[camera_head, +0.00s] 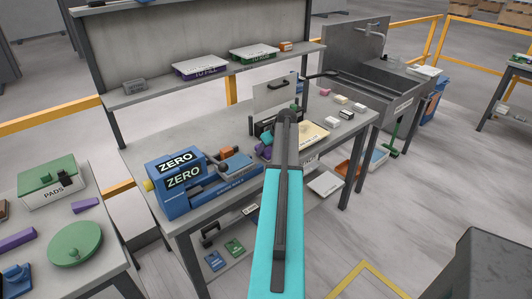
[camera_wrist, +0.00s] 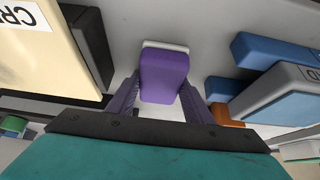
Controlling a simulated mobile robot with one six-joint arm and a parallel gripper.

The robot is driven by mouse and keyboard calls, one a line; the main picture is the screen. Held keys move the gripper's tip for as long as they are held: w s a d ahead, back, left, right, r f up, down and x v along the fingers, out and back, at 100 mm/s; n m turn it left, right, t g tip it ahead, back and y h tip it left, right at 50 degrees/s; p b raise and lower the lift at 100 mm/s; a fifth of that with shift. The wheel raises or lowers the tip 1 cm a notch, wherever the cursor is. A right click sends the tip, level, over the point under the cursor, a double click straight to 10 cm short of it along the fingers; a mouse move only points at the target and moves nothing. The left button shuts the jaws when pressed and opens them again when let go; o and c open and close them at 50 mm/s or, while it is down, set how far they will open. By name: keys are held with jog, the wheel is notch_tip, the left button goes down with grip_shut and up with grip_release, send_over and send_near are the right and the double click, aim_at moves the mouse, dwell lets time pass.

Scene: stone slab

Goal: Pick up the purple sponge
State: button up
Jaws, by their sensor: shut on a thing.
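The purple sponge (camera_wrist: 163,75) has a pale layer along its far edge. In the wrist view it sits between the two fingers of my gripper (camera_wrist: 160,92), which are shut on its left and right sides. Pale grey surface lies behind it, and I cannot tell whether the sponge is touching it or lifted clear. In the head view, my arm reaches over the workbench (camera_head: 150,140) and hides most of the gripper. A small purple patch shows just left of the arm there.
A grey and blue block (camera_wrist: 275,95) is close on the right. In the head view a blue ZERO machine (camera_head: 180,180) stands left of my arm and small blocks (camera_head: 341,99) lie right.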

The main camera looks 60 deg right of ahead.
jog(key=shift+r, duration=0.25)
jog(key=shift+r, duration=0.1)
notch_tip(320, 180, up, 2)
jog(key=shift+r+b, duration=0.1)
jog(key=shift+b, duration=0.45)
jog(key=s+a+r+b, duration=0.1)
jog(key=s+a+b, duration=0.1)
jog(key=s+a, duration=0.2)
jog(key=s+a+r+b, duration=0.1)
jog(key=s+a, duration=0.3)
jog(key=s, duration=0.5)
jog(key=shift+s+a+r+b, duration=0.2)
jog(key=shift+a+b, duration=0.2)
jog(key=shift+b, duration=0.3)
jog(key=shift+o, duration=1.2)
jog(key=shift+c, duration=0.8)
